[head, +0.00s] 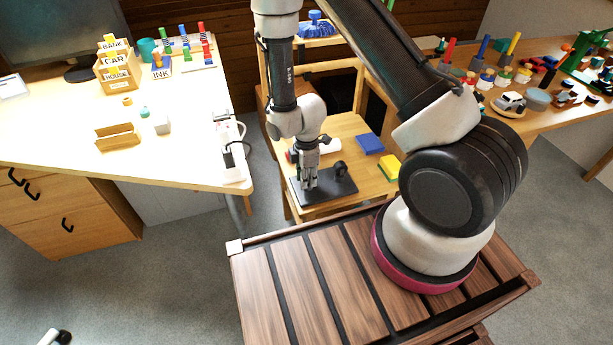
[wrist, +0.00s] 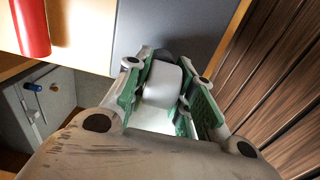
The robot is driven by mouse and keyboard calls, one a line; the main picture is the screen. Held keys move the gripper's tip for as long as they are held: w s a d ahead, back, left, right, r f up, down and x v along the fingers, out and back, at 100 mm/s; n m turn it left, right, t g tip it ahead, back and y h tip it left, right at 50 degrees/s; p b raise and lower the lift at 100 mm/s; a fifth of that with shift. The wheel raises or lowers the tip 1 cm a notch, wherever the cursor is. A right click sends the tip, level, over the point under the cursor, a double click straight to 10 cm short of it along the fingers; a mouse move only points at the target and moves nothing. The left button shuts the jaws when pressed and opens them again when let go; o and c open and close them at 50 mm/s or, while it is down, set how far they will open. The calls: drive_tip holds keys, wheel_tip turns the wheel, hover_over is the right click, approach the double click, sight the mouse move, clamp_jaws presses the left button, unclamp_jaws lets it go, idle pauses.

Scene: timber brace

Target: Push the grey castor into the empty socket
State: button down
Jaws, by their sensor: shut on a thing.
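The grey castor (wrist: 160,84) is light grey and sits between the green-padded fingers of my gripper (wrist: 158,97) in the wrist view, which is shut on it. In the head view my gripper (head: 308,184) points down over the left part of a dark grey plate (head: 325,196). The plate also shows in the wrist view (wrist: 185,20). A black castor-like wheel (head: 340,169) stands on the plate to the right of my gripper. The empty socket cannot be made out. I cannot tell whether the held castor touches the plate.
The plate lies on a small wooden stand (head: 345,128). A blue block (head: 369,143) and a yellow-green block (head: 388,168) lie to its right. A white cylinder (head: 329,146) lies behind my gripper. A red cylinder (wrist: 30,26) shows in the wrist view. A desk (head: 75,135) stands at left.

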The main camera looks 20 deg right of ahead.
drive_tip(key=c, duration=1.1)
unclamp_jaws()
drive_tip(key=shift+c, duration=0.2)
wheel_tip(320, 180, up, 12)
